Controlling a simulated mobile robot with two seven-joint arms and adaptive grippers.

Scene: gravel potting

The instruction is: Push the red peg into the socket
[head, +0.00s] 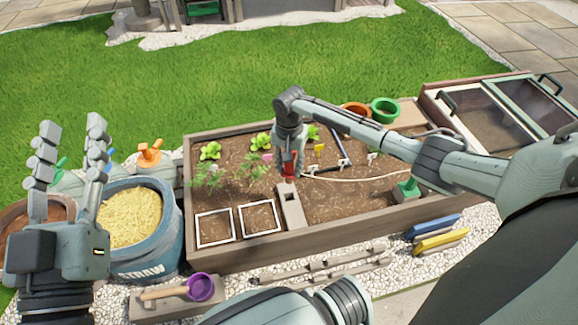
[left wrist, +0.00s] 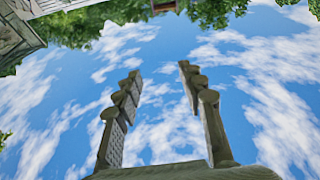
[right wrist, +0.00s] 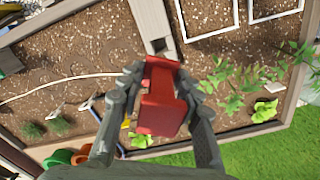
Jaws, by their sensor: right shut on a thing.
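The red peg (right wrist: 160,97) is held between the fingers of my right gripper (right wrist: 155,90), over the garden bed. In the head view the red peg (head: 289,162) shows at the tip of my right gripper (head: 290,150). The socket is a dark square hole (right wrist: 158,45) in a grey-brown block in the right wrist view. In the head view this block (head: 291,208) lies just below the peg. The peg's end looks close to the hole but apart from it. My left gripper (head: 70,165) is open and empty, fingers upward; the left wrist view (left wrist: 155,110) shows only sky between them.
The wooden bed (head: 330,243) holds seedlings, white square frames (head: 214,228) and a pale hose. A straw bucket (head: 165,240) stands at left, with a purple scoop (head: 200,287) in front. Green (head: 385,109) and orange pots stand behind. A glazed cold frame (head: 490,115) is at right.

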